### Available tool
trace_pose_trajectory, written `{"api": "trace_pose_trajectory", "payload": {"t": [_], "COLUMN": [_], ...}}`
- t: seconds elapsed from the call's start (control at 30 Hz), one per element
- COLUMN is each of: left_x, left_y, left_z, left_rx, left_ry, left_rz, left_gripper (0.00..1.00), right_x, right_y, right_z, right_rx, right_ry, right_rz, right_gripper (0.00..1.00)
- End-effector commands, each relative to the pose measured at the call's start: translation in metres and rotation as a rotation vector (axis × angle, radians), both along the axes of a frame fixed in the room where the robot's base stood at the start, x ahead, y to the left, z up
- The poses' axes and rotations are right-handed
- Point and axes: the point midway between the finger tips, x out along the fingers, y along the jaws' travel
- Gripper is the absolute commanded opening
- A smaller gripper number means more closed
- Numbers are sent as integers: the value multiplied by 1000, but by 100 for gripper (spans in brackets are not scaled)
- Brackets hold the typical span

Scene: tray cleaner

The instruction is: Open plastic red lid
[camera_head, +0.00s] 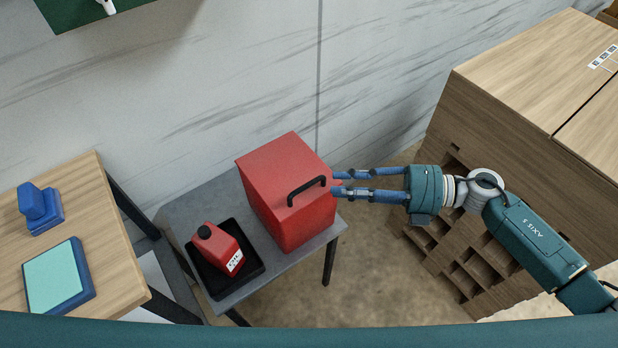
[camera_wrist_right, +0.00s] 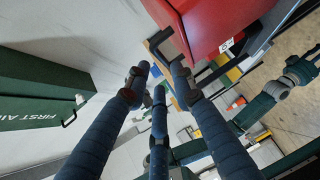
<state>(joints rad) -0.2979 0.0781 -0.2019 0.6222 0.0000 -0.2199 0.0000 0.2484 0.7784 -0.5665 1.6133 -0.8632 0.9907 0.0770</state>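A red plastic box with a red lid (camera_head: 275,165) stands on a grey table in the head view. A black handle (camera_head: 306,186) is on its right part. My right gripper (camera_head: 337,183) reaches in from the right, its blue fingertips at the box's right edge beside the handle. Contact cannot be told. In the right wrist view the fingers (camera_wrist_right: 160,75) are spread with nothing between them. The red box (camera_wrist_right: 215,22) and its black handle (camera_wrist_right: 167,40) lie just beyond the fingertips there.
The grey table (camera_head: 200,205) also bears a red canister (camera_head: 222,250) in a black tray (camera_head: 256,267). A wooden table (camera_head: 105,235) with a blue stamp (camera_head: 40,205) and pad (camera_head: 55,280) is at left. A wooden cabinet (camera_head: 520,75) stands right. A wall is behind.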

Motion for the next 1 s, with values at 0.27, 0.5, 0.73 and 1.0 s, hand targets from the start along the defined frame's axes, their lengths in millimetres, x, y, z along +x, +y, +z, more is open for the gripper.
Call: {"api": "trace_pose_trajectory", "payload": {"t": [0.27, 0.5, 0.73, 1.0], "left_x": [-3, -3, -4, -3], "left_y": [11, 3, -3, -2], "left_z": [16, 20, 20, 20], "left_rx": [13, 4, -3, -2], "left_ry": [4, 5, 5, 6], "left_rz": [0, 3, 3, 2], "left_gripper": [40, 40, 40, 40], "right_x": [9, 13, 14, 14], "right_y": [53, 78, 82, 81], "right_z": [-3, -9, -11, -11], "right_rx": [5, 4, 2, 2], "right_ry": [0, 1, 0, 0], "right_rz": [-3, -5, -5, -5], "right_gripper": [24, 24, 24, 0]}}
